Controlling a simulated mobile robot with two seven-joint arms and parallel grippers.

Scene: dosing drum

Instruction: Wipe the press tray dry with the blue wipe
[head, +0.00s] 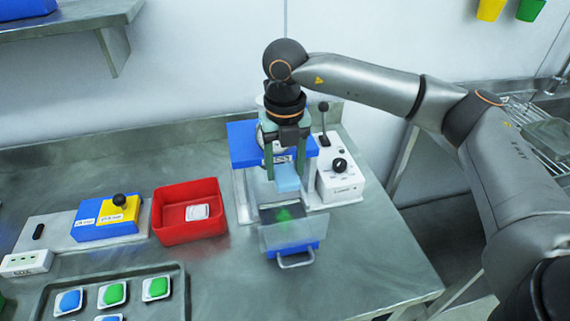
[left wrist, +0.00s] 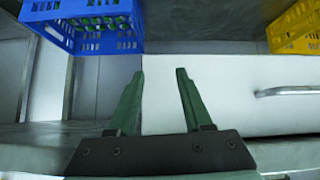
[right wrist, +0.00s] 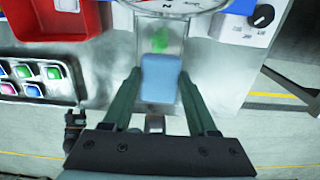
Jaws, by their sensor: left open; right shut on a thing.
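The blue wipe (head: 287,180) is a light blue pad in my right gripper (head: 284,166). The gripper points down at the press and is shut on the wipe. In the right wrist view the wipe (right wrist: 160,78) sits between the fingers. The press tray (head: 268,215) lies just in front of and below the wipe, with a green smear on it. The green smear (right wrist: 159,41) also shows in the right wrist view. I cannot tell whether the wipe touches the tray. My left gripper (left wrist: 160,72) is open and empty, away from the press.
A clear guard with a handle (head: 295,262) stands at the tray's front. A white control box (head: 340,172) with knob and lever is right of the press. A red bin (head: 188,225) is left. A blister tray (head: 180,300) holds several pods. A blue crate (left wrist: 125,45) shows in the left wrist view.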

